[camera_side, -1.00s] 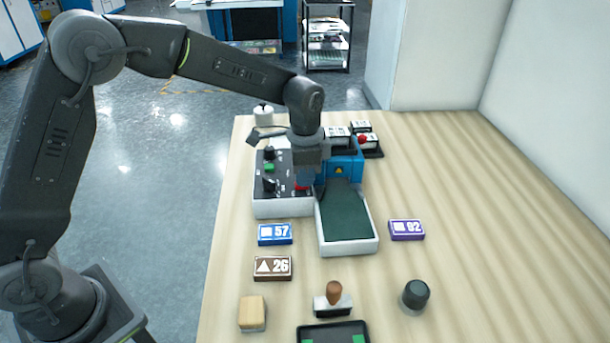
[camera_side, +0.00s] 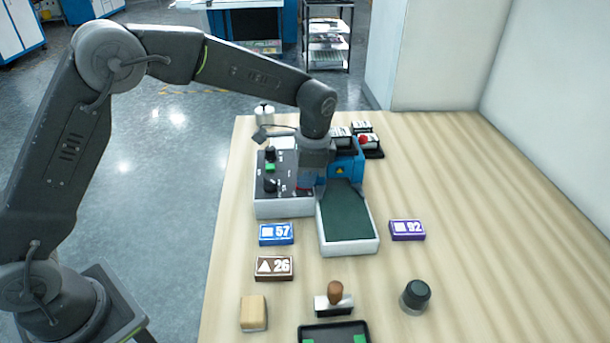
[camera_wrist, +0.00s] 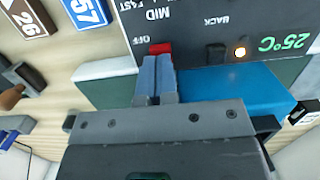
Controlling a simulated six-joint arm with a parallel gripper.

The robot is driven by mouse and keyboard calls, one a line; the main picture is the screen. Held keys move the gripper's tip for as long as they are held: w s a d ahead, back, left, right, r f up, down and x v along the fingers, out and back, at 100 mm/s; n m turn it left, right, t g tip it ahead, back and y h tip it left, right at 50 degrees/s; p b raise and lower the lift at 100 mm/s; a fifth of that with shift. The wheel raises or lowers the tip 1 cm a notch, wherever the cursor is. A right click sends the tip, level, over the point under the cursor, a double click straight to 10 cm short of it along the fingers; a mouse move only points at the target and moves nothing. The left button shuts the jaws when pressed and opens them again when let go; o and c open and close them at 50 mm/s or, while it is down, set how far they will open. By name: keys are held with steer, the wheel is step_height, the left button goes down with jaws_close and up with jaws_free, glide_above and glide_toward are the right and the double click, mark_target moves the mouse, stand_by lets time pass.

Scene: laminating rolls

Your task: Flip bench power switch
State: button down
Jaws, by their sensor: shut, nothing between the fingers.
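The control panel (camera_side: 284,206) is a white box with a black top, knobs and a green button. In the wrist view its black face (camera_wrist: 205,25) carries the words OFF, MID, FAST and BACK. A red switch (camera_wrist: 161,48) sits beside OFF at the panel's edge. My gripper (camera_wrist: 157,62) is shut and empty, its fingertips right at the red switch; I cannot tell whether they touch it. In the side view my gripper (camera_side: 308,183) is low over the panel's right edge and mostly hides the switch.
The blue laminator (camera_side: 346,168) stands just right of my gripper, with a green-topped tray (camera_side: 347,214) in front. Blue 57 (camera_side: 276,234), brown 26 (camera_side: 273,268) and purple 92 (camera_side: 407,230) blocks lie nearby.

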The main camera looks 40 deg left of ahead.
steer(key=shift+d+f, duration=0.35)
steer(key=shift+f, duration=0.2)
steer(key=shift+s+a, duration=0.5)
steer(key=shift+a, duration=0.25)
step_height(320, 180, up, 15)
steer(key=w+d, duration=0.1)
steer(key=shift+w+d, duration=0.3)
steer(key=shift+r, duration=0.1)
